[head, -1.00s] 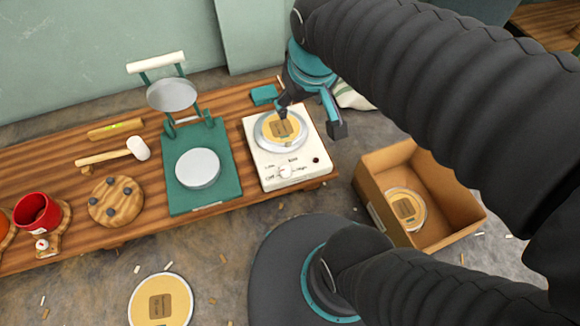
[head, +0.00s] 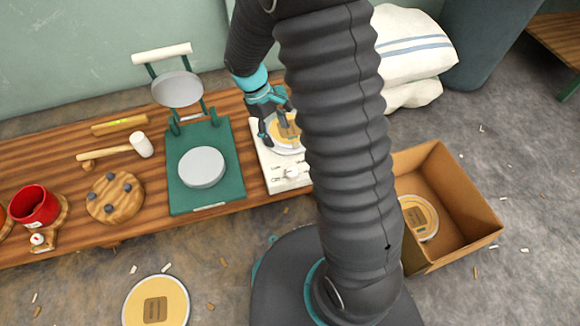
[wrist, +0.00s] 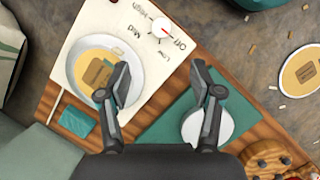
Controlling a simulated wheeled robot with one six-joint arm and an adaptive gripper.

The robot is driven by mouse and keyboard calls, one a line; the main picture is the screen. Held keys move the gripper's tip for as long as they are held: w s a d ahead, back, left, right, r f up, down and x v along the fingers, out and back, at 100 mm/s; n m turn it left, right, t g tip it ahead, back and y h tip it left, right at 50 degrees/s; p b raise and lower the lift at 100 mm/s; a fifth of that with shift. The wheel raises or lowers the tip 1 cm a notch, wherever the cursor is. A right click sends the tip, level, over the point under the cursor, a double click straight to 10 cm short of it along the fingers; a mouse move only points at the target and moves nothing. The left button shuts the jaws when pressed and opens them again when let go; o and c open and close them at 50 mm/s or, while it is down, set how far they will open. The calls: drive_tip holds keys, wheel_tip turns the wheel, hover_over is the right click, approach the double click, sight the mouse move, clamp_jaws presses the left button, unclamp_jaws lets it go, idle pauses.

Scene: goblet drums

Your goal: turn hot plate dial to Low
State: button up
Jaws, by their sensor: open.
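The white hot plate (head: 274,182) stands at the right end of the wooden bench, partly behind my arm. Its dial (head: 291,173) is a white knob on the front panel. In the wrist view the dial (wrist: 164,31) shows a red mark, with Off, Low, Mid and High printed around it; the exact setting is hard to read. A silver dish with a yellow disc (wrist: 92,72) sits on the plate. My gripper (head: 275,134) is open and empty above the hot plate, behind the dial. In the wrist view its fingers (wrist: 160,72) are spread, apart from the dial.
A green press (head: 180,200) stands left of the hot plate, with a mallet (head: 140,145) and a red mug (head: 34,207) farther left. A cardboard box (head: 455,225) with a yellow disc inside sits on the floor at right. White sacks (head: 410,45) are behind.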

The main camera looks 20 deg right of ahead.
sight(291, 171)
drive_tip(key=shift+n+g, duration=0.3)
drive_tip(key=shift+n, duration=0.1)
drive_tip(key=b+x, duration=0.1)
drive_tip(key=x, duration=0.4)
drive_tip(key=w+b+x, duration=0.1)
drive_tip(key=x, duration=1.1)
drive_tip(key=shift+w+a+f+b, duration=0.2)
drive_tip(key=shift+a+f+b, duration=0.15)
drive_tip(key=shift+a+b, duration=0.05)
drive_tip(key=c, duration=1.1)
